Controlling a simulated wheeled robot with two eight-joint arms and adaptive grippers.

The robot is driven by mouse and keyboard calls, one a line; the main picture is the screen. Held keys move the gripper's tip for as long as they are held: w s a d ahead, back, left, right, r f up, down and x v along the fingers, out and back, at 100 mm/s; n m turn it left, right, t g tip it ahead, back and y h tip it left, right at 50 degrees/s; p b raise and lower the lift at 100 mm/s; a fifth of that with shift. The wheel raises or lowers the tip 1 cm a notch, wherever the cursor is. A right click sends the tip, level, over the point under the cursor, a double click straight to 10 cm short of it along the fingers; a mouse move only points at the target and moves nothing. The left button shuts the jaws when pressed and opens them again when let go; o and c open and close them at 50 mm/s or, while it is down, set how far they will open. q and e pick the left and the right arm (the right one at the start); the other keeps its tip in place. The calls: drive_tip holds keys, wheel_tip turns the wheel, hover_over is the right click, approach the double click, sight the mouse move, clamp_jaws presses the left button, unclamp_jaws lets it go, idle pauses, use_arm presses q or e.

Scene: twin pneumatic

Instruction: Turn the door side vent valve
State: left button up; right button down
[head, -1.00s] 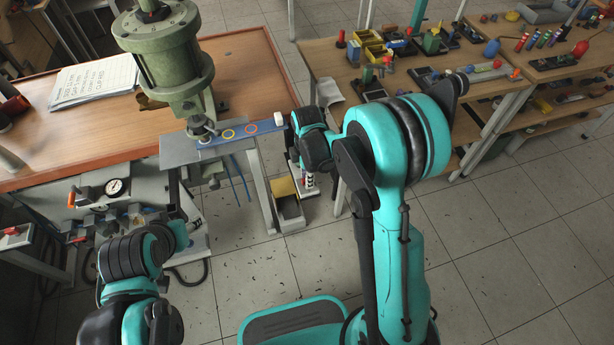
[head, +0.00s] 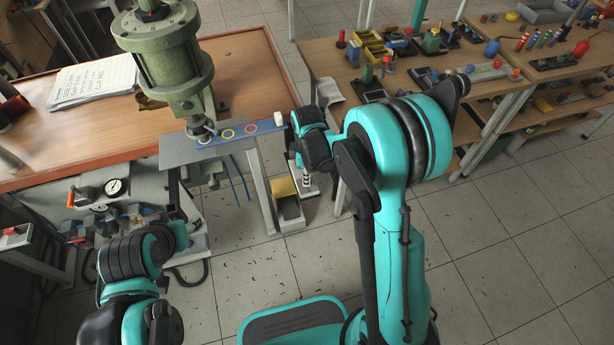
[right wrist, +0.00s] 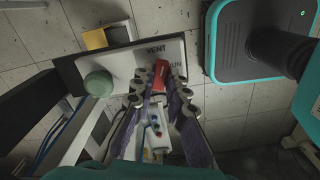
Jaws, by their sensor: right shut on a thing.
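The vent valve shows in the right wrist view as a red handle (right wrist: 160,76) on a pale plate (right wrist: 121,62) marked VENT and RUN. The handle stands near the RUN lettering, at the plate's right part. My right gripper (right wrist: 160,87) is shut on the red handle, with a finger on each side of it. The fingers hide part of the handle and the plate's lower edge. In the head view my right wrist hides most of the valve. My left arm is at the lower left of the head view, but its gripper cannot be made out.
A round green knob (right wrist: 98,84) sits left of the handle on the same plate. A green press (head: 165,60) stands over a grey table plate (head: 185,150).

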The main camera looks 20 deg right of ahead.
drive_tip(key=m, duration=1.3)
drive_tip(key=shift+m, duration=0.3)
idle(0.4)
drive_tip(key=c, duration=1.5)
unclamp_jaws()
drive_tip(key=shift+c, duration=0.2)
wheel_tip(320, 180, up, 12)
